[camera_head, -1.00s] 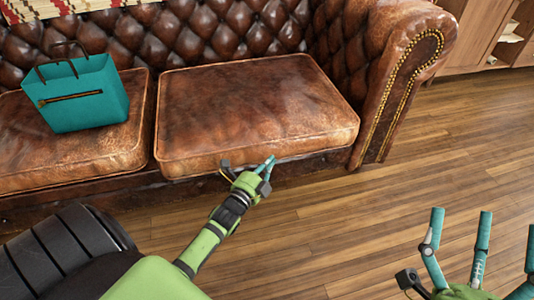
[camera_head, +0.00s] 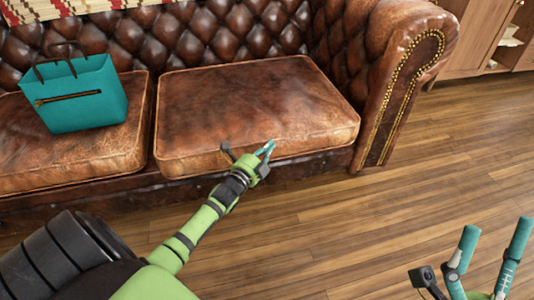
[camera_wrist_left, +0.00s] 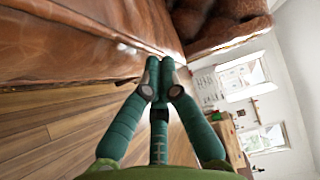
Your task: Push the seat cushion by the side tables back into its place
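A brown leather seat cushion (camera_head: 250,105) lies on the right half of the tufted sofa, its front edge facing me. My left gripper (camera_head: 267,149) is at the lower front edge of this cushion, right of its middle; I cannot tell whether it touches. In the left wrist view its teal fingers (camera_wrist_left: 160,75) are drawn together with nothing between them, beside the brown leather (camera_wrist_left: 70,45). My right gripper (camera_head: 495,240) is at the lower right, over the floor, with its fingers apart and empty. No side tables show.
A second seat cushion (camera_head: 75,150) lies to the left, with a teal bag (camera_head: 85,95) on it. The sofa's rolled arm (camera_head: 395,75) bounds the cushion at right. A wooden cabinet (camera_head: 480,35) stands at upper right. The wood floor (camera_head: 400,200) in front is clear.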

